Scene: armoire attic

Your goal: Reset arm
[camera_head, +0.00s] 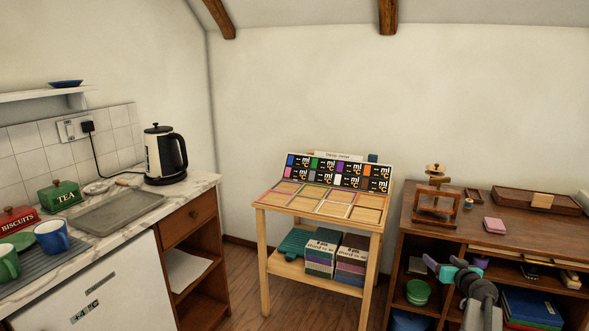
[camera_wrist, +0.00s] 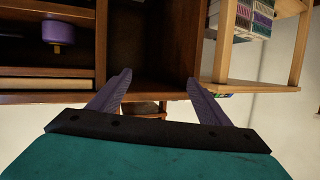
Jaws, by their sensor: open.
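My gripper (camera_head: 453,268) is at the lower right of the head view, in front of the brown desk's shelves. In the wrist view its two purple fingers (camera_wrist: 158,92) are spread apart with nothing between them. The teal gripper body (camera_wrist: 140,150) fills the bottom of that view. The wrist picture looks upside down, with shelf compartments beyond the fingers. My gripper appears to touch nothing.
A wooden stand (camera_head: 322,221) with a card display is in the middle, with boxes (camera_head: 322,250) on its lower shelf. The brown desk (camera_head: 455,213) is at right. The counter (camera_head: 160,197) with a kettle (camera_head: 164,155) is at left. Bare floor (camera_head: 240,285) lies between counter and stand.

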